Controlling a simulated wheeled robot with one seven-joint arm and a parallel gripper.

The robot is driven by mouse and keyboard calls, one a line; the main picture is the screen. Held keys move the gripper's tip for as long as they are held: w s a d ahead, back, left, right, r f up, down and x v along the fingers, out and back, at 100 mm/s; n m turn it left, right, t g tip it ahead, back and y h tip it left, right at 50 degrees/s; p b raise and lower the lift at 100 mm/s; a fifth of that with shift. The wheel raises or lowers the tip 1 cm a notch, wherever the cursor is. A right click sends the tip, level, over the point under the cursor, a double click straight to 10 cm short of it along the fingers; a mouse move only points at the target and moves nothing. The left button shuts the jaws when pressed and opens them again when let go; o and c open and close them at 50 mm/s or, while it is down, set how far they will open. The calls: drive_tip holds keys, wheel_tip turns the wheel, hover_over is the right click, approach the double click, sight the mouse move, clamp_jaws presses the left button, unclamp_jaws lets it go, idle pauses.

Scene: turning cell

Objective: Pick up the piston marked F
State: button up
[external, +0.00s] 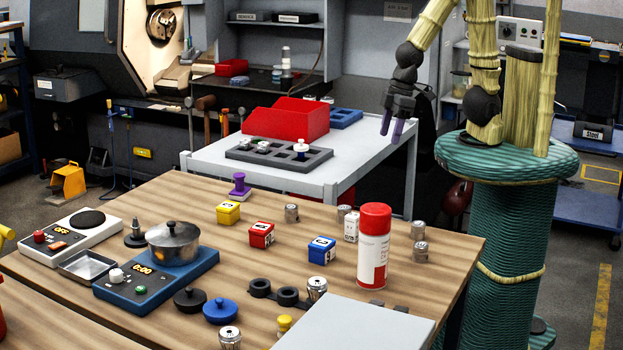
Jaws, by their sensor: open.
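Several small silver metal cylinders that look like pistons stand on the wooden table. One piston (292,213) is near the middle, and another piston (343,212) is at the back by a small white labelled block (351,228). Two more, a piston (418,230) and a piston (420,251), stand at the right. A patterned silver cylinder (317,288) and a similar cylinder (230,338) are nearer the front. I cannot read an F on any of them. My gripper (391,132) is open and empty, pointing down, high beyond the table's back right edge.
A red-capped spray can (374,250) stands tall among the pistons. Yellow (228,213), red (262,235) and blue (322,251) boxes, a pot (173,240) and scales occupy the table. A white cart (355,160) stands behind, with a red bin (288,121) and grey tray (270,158).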

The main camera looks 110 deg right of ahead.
drive_tip(key=m+t+y+p, duration=0.1)
drive_tip(key=m+t+p, duration=0.25)
drive_tip(key=p, duration=0.25)
hover_over(425, 224)
drive_tip(key=w+d, duration=0.6)
drive_tip(key=d, duration=0.1)
wheel_tip(425, 224, down, 8)
drive_tip(key=s+a+f+t+p, duration=0.1)
drive_tip(key=a+f+t, duration=0.1)
drive_tip(key=s+a+f+t+p, duration=0.1)
drive_tip(key=a, duration=0.1)
drive_tip(key=shift+s+a+f+m+h+p, duration=0.1)
drive_tip(key=shift+s+f+m+h+p, duration=0.15)
drive_tip(key=shift+s+f+h+p, duration=0.1)
drive_tip(key=s+t+p, duration=0.1)
drive_tip(key=s, duration=0.1)
drive_tip(key=s+a+n+t+y+p, duration=0.1)
drive_tip(key=s+t, duration=0.1)
drive_tip(key=s+a+n+t+y+p, duration=0.1)
drive_tip(key=s+t, duration=0.1)
drive_tip(key=shift+s+a, duration=0.2)
drive_tip(key=f+n, duration=0.2)
drive_tip(key=d+f+n+g+y, duration=0.1)
drive_tip(key=n, duration=0.1)
drive_tip(key=shift+d+f+n, duration=0.15)
drive_tip(key=shift+f+n, duration=0.15)
drive_tip(key=shift+f, duration=0.1)
drive_tip(key=shift+d+f, duration=0.1)
drive_tip(key=shift+f, duration=0.05)
